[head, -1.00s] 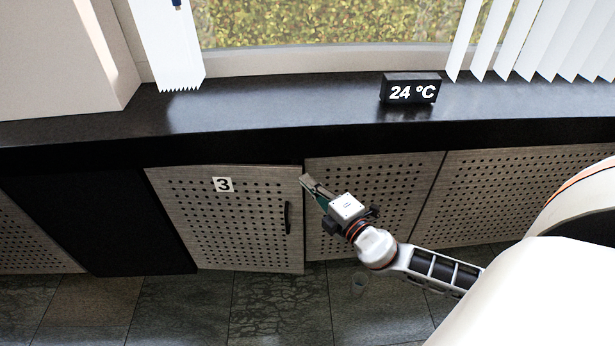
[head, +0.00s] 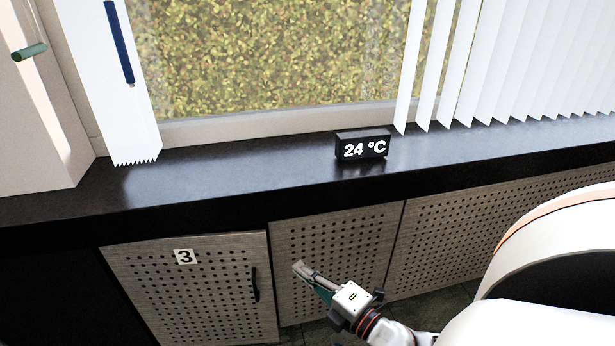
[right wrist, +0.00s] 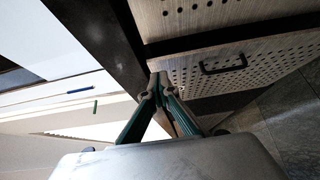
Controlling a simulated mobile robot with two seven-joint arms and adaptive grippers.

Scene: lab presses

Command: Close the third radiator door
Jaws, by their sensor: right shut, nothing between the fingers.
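The radiator door marked 3 (head: 190,285) is a pale perforated wooden panel in the head view, with a black handle (head: 255,284) near its right edge. It looks nearly flush with the panel to its right; I cannot tell whether it is fully shut. Its lower part is cut off. My right gripper (head: 297,267) is shut and empty, in front of the neighbouring panel, just right of the door's edge. In the right wrist view, the fingertips (right wrist: 158,82) show close to the edge of the handled door (right wrist: 235,65); contact is unclear. My left gripper is out of view.
A black sill (head: 230,181) runs above the doors and carries a 24 °C display (head: 362,146). More perforated panels (head: 455,240) continue to the right. A dark opening or panel (head: 60,300) lies left of door 3. White blinds hang at the window.

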